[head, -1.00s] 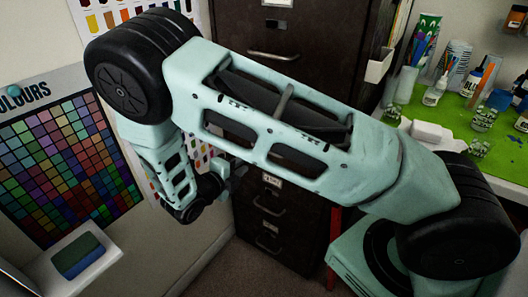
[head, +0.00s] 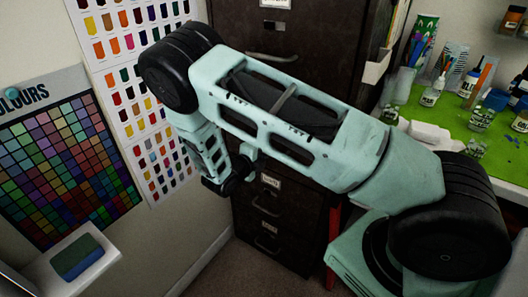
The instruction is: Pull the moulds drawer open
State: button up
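A dark brown filing cabinet (head: 325,30) with stacked drawers stands at the back centre. Its upper drawer has a metal handle (head: 272,57). Below my arm, a drawer label (head: 270,181), a handle (head: 266,212) and a lower handle (head: 266,244) show. The visible drawer fronts look shut. The label writing is too small to read, so I cannot tell which is the moulds drawer. My arm hides the cabinet's middle. My gripper (head: 246,160) is mostly hidden at the wrist, in front of the cabinet's left side; its fingers and any contact are unclear.
A green-topped bench (head: 455,125) with bottles and cups stands at the right. Colour charts (head: 140,85) hang on the left wall. A white shelf (head: 95,262) with a green and blue sponge (head: 77,255) juts out at lower left. Some floor (head: 235,275) before the cabinet is clear.

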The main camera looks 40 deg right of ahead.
grip_shut()
jog(key=shift+a, duration=0.1)
jog(key=f+p+v, duration=0.1)
jog(key=f+v, duration=0.2)
jog(key=v, duration=1.2)
jog(key=a+f+p+v, duration=0.1)
jog(key=f+v, duration=0.2)
jog(key=v, duration=1.3)
jog(key=shift+s+a+f, duration=0.25)
jog(key=shift+s+a, duration=0.05)
jog(key=shift+a, duration=0.2)
grip_release()
